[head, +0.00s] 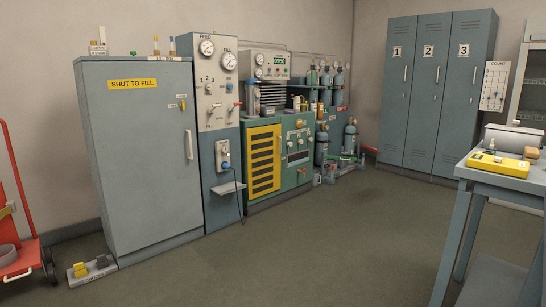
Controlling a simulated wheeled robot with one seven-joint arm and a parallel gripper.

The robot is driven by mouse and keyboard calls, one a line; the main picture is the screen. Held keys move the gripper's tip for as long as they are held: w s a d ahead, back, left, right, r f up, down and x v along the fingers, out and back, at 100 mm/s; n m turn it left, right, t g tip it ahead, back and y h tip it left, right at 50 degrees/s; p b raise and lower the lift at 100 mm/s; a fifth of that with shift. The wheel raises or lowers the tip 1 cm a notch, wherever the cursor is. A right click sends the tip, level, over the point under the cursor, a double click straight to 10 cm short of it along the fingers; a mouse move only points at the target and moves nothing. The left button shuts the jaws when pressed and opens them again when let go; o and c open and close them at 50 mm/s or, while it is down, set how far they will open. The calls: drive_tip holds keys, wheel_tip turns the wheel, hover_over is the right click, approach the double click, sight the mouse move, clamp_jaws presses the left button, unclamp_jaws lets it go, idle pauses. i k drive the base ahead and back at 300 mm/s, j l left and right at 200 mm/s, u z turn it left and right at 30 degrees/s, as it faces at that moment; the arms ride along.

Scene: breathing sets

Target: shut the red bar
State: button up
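A small red bar-like piece (369,150) shows low at the far wall, sticking out to the right of the gas cylinder rack. It is small and far off, and I cannot tell whether it is open or shut. Grey-green cylinders (350,136) stand just left of it, with more cylinders (326,78) on a shelf above. Red parts also show among the cylinders, too small to tell apart. My gripper is not in view.
A grey cabinet (145,190) marked "SHUT TO FILL" stands at left, beside a gauge panel (207,110) and a green unit with a yellow grille (263,160). A red hand truck (17,205) is far left. Lockers (430,90) and a table (515,180) are at right. The middle floor is clear.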

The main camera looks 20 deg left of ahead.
sight(374, 150)
drive_tip(key=u, duration=0.15)
drive_tip(key=i+j, duration=0.1)
drive_tip(key=j, duration=0.25)
drive_tip(key=i+j, duration=0.15)
drive_tip(key=j, duration=0.2)
drive_tip(key=i+j, duration=0.1)
drive_tip(key=j, duration=0.2)
drive_tip(key=i+j+z, duration=0.3)
drive_tip(key=i+j, duration=0.45)
drive_tip(key=i, duration=0.15)
drive_tip(key=i+z, duration=0.1)
drive_tip(key=i, duration=0.85)
drive_tip(key=i+z, duration=0.15)
drive_tip(key=i, duration=0.75)
drive_tip(key=i+z, duration=0.4)
drive_tip(key=i, duration=1.85)
drive_tip(key=i+j+u, duration=0.1)
drive_tip(key=i+u, duration=0.15)
drive_tip(key=i, duration=2.2)
drive_tip(key=i+u, duration=0.35)
drive_tip(key=i, duration=0.6)
drive_tip(key=i+l+u, duration=0.15)
drive_tip(key=i+u, duration=0.15)
drive_tip(key=i, duration=0.6)
